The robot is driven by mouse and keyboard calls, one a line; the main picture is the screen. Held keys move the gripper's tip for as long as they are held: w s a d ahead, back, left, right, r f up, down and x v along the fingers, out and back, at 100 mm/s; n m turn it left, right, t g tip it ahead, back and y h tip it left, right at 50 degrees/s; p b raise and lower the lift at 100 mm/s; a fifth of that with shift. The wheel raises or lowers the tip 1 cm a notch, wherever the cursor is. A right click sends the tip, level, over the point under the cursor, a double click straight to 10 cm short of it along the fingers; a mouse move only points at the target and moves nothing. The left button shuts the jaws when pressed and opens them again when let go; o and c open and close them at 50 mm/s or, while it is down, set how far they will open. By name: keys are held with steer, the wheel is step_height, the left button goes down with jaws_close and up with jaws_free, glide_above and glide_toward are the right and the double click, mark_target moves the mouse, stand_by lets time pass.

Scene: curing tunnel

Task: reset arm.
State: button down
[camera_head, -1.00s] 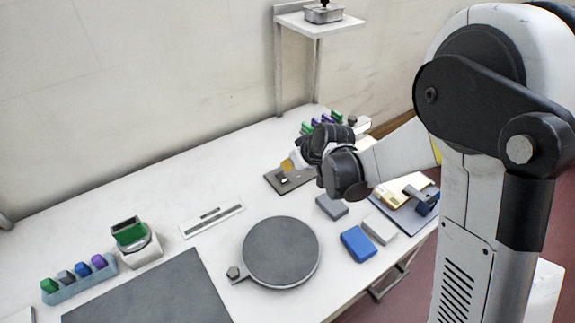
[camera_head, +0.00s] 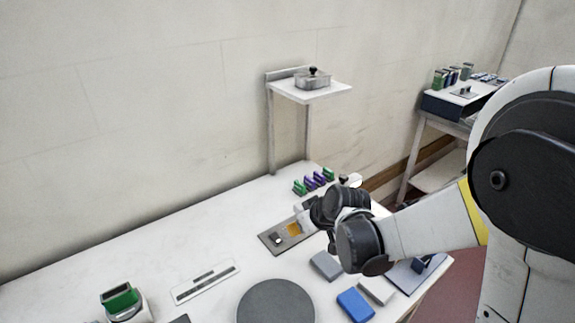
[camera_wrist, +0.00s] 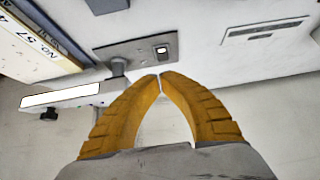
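My gripper (camera_wrist: 160,77) shows in the wrist view with its two yellow fingers angled inward and the tips meeting or nearly so. Nothing shows between the fingers. In the head view my gripper (camera_head: 293,229) is partly hidden by my own wrist, and it hangs close to the grey plate (camera_head: 268,240) on the white table (camera_head: 150,250). The same plate shows beyond the fingertips in the wrist view (camera_wrist: 135,52). I cannot tell from these views whether the fingers touch it.
A grey round disc (camera_head: 276,303), a grey block (camera_head: 326,265), a blue block (camera_head: 355,303) and a green-topped device (camera_head: 120,298) stand on the table. Green and purple pieces (camera_head: 314,181) sit near the back. A raised shelf (camera_head: 330,90) holds a lidded metal box (camera_head: 312,80).

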steer(key=s+d+r+m+h, duration=0.1)
steer(key=s+d+r+m, duration=0.1)
steer(key=s, duration=0.5)
steer(key=s+d+r+m+h, duration=0.1)
steer(key=s+d+r+m, duration=0.1)
steer(key=s+d+r, duration=0.3)
steer(key=s+d+r+m+h, duration=0.2)
steer(key=s+d+r, duration=0.2)
steer(key=s+d, duration=0.3)
steer(key=s+b, duration=0.1)
steer(key=s, duration=0.2)
steer(key=shift+m+t, duration=0.4)
